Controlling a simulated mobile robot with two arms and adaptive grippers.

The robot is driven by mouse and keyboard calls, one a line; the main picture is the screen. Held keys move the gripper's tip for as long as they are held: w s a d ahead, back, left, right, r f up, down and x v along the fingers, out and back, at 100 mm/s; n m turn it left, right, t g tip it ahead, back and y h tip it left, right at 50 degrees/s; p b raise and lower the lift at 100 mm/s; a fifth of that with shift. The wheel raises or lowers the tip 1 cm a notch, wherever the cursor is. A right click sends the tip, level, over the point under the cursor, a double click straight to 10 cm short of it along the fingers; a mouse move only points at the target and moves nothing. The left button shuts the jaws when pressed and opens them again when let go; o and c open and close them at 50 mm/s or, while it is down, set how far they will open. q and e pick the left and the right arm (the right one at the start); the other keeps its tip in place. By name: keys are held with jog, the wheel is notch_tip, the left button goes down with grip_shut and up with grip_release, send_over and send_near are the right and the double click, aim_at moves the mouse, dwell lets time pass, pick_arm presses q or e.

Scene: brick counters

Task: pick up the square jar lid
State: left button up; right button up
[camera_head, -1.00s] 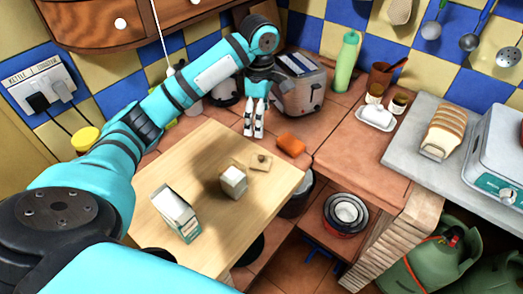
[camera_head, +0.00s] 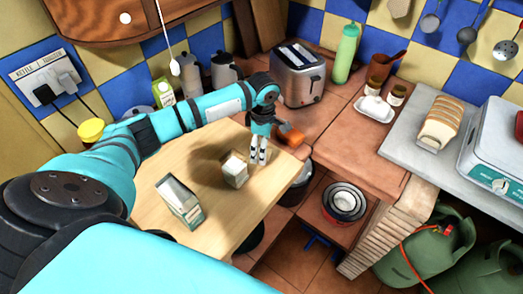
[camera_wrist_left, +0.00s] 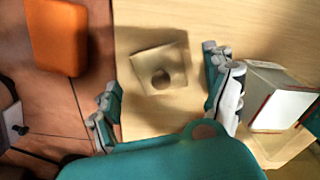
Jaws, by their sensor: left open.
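The square jar lid (camera_wrist_left: 160,68) is a flat, pale wooden square with a round brown knob. It lies on the wooden board in the left wrist view. In the head view it is mostly hidden behind my left gripper. My left gripper (camera_head: 258,157) points down above the lid. In the left wrist view my left gripper (camera_wrist_left: 165,97) is open, its fingers apart on either side of the lid, with nothing between them. A pale square jar (camera_head: 235,170) stands close beside it; it also shows in the left wrist view (camera_wrist_left: 282,100). My right gripper is out of view.
A toaster (camera_head: 298,72) stands behind. The board's front right part is clear.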

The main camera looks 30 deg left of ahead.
pick_arm(q)
notch_tip(320, 180, down, 2)
jog(key=shift+f, duration=0.1)
jog(key=c, duration=1.1)
